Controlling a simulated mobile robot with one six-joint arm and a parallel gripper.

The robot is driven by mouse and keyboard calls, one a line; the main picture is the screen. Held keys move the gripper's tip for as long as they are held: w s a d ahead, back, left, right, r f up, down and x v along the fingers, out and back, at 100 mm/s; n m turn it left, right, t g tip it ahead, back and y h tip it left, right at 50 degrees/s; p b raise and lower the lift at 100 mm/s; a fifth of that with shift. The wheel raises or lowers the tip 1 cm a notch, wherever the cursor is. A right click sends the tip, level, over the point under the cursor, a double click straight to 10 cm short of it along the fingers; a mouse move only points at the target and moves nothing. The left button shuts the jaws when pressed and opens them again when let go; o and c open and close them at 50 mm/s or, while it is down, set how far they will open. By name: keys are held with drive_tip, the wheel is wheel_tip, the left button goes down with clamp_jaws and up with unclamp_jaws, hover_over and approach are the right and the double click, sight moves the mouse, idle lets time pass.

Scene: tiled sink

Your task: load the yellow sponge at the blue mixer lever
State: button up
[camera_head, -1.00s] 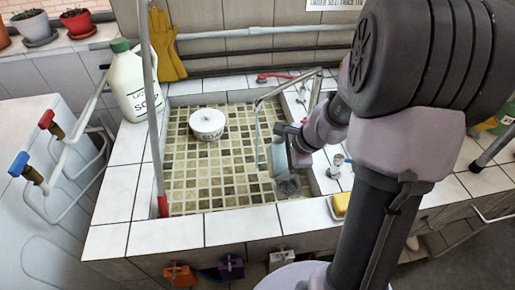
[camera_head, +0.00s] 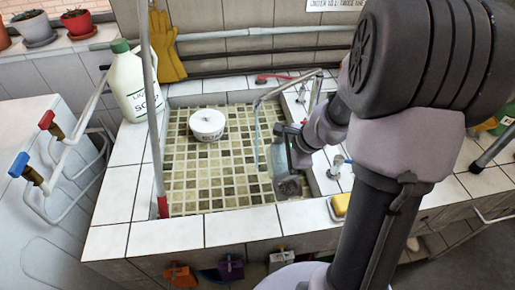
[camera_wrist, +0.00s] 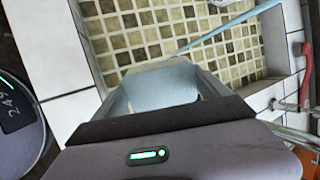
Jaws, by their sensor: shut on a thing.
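The yellow sponge (camera_head: 341,204) sits in a small light tray on the tiled front ledge, right of the basin and beside my arm. My gripper (camera_head: 283,158) is low over the right side of the basin, near the drain. In the wrist view, my gripper (camera_wrist: 165,88) is shut on a pale blue thing (camera_wrist: 165,78); I cannot tell what it is. I cannot make out a blue mixer lever at the faucet (camera_head: 288,85); my arm hides part of that area.
A white tub (camera_head: 207,124) stands in the tiled basin (camera_head: 205,180). A white soap jug (camera_head: 135,85) is on the left ledge. A red-handled item (camera_head: 270,77) is at the back ledge. The basin's middle front is clear.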

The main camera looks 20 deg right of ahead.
sight(286, 166)
drive_tip(key=shift+r, duration=0.1)
drive_tip(key=s+r, duration=0.1)
drive_tip(key=s+d+r+p, duration=0.2)
drive_tip(key=s, duration=0.1)
drive_tip(key=shift+r, duration=0.35)
drive_tip(key=shift+s+r+p, duration=0.1)
drive_tip(key=shift+s+p, duration=0.2)
drive_tip(key=shift+w, duration=0.1)
